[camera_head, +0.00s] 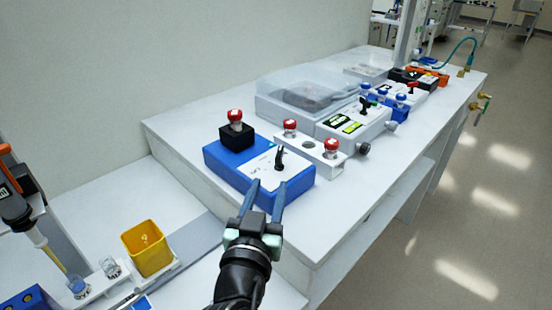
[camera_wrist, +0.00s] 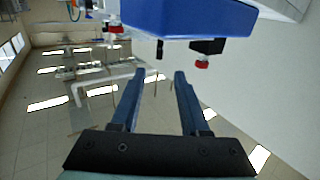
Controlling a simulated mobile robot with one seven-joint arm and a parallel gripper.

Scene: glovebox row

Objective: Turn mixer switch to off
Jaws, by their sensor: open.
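The mixer is a blue box (camera_head: 218,161) with a white top plate, on the near end of the white bench. It carries a black block with a red-capped vial (camera_head: 236,117) and an upright black switch (camera_head: 280,157) on the plate. The wrist view is inverted and shows the blue box (camera_wrist: 190,18), the black switch (camera_wrist: 160,48) and the red cap (camera_wrist: 202,62). My gripper (camera_head: 265,187) is open and empty, at the box's near side and short of the switch. In the wrist view the switch lies beyond the fingertips (camera_wrist: 159,73), roughly in line with the gap.
A white rack (camera_head: 320,163) with red-capped vials stands close right of the mixer. Behind it are a grey device (camera_head: 350,122) and a clear-lidded box (camera_head: 310,92). A yellow cup (camera_head: 148,250) stands lower left. The bench front strip (camera_head: 350,205) is clear.

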